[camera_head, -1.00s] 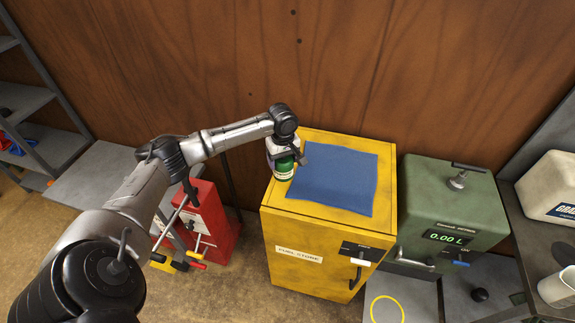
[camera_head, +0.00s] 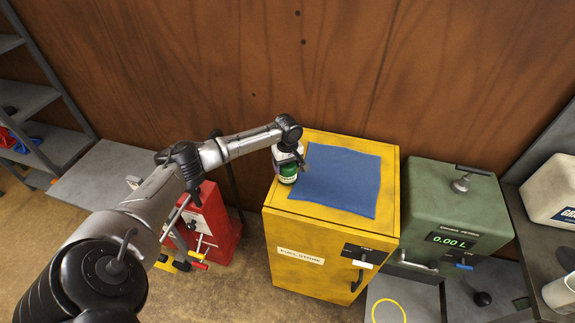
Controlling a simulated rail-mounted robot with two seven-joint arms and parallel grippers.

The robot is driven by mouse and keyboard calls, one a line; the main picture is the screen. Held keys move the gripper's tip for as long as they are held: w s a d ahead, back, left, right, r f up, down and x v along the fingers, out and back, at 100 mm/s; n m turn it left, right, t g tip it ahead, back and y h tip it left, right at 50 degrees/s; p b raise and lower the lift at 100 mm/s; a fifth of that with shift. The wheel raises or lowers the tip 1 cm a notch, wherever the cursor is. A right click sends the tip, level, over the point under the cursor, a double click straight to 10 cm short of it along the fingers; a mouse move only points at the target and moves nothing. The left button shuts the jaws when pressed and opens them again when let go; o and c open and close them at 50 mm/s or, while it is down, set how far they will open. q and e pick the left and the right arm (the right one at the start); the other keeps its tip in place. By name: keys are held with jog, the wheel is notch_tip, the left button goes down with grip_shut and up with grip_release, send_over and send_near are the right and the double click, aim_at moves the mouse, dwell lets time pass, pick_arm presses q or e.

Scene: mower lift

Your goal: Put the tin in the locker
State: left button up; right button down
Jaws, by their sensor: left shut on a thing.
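A green tin (camera_head: 288,174) with a pale band is at the left part of the top of the yellow locker (camera_head: 299,284), which is labelled "FUEL STORE". My left gripper (camera_head: 290,158) is shut on the tin from above and hides its top. I cannot tell whether the tin touches the locker top. The locker's front door is closed, with a dark handle (camera_head: 357,280) at its right side. My right gripper is not in view.
A blue cloth (camera_head: 342,182) lies on the locker top beside the tin. A green dispenser (camera_head: 452,216) reading 0.00 L stands close on the right. A red unit (camera_head: 214,222) stands to the left. Grey shelves (camera_head: 52,146) are at far left.

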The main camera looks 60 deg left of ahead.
pick_arm(q)
jog(key=shift+f, duration=0.35)
jog(key=o, duration=1.2)
jog(key=shift+f, duration=0.2)
